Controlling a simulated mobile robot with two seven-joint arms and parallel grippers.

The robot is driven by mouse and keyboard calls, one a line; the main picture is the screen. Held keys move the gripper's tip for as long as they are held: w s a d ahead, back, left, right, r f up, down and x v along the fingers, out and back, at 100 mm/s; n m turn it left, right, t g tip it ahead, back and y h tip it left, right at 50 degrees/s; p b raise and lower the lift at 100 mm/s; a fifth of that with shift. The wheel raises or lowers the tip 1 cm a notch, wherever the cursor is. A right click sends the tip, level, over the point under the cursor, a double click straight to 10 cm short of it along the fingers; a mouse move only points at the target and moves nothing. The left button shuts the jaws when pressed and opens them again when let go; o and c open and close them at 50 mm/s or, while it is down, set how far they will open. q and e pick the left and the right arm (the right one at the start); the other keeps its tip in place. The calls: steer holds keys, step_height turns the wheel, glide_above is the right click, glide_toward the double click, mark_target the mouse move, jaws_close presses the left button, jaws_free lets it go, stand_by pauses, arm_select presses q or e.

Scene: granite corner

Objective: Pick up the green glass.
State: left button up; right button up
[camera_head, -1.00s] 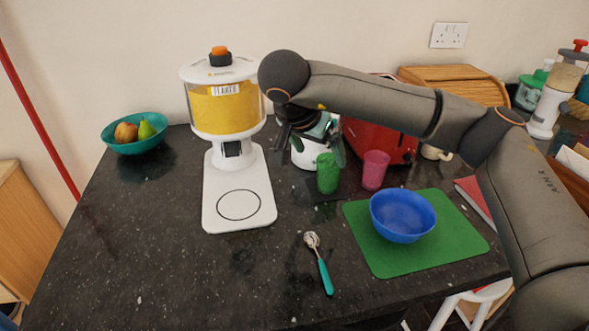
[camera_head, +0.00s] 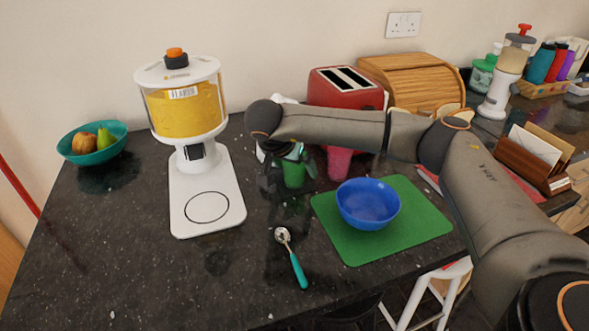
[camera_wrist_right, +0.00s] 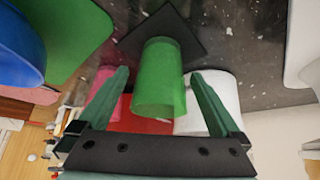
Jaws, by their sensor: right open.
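The green glass (camera_head: 294,174) stands on a dark square coaster (camera_wrist_right: 160,33) on the granite counter. In the head view my right gripper (camera_head: 288,185) is over it and hides part of it. In the right wrist view the green glass (camera_wrist_right: 160,85) is between the two open fingers of my right gripper (camera_wrist_right: 163,95), with a gap visible on each side. The pink glass (camera_head: 339,162) stands just to its right. My left gripper is not in view.
A blue bowl (camera_head: 368,204) sits on a green mat (camera_head: 426,222) at the right. A white cereal dispenser (camera_head: 183,135) stands at the left. A red toaster (camera_head: 345,90) is behind the glasses. A teal-handled spoon (camera_head: 298,270) lies in front.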

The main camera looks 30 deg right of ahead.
steer(key=shift+d+f, duration=0.15)
steer(key=c, duration=1.5)
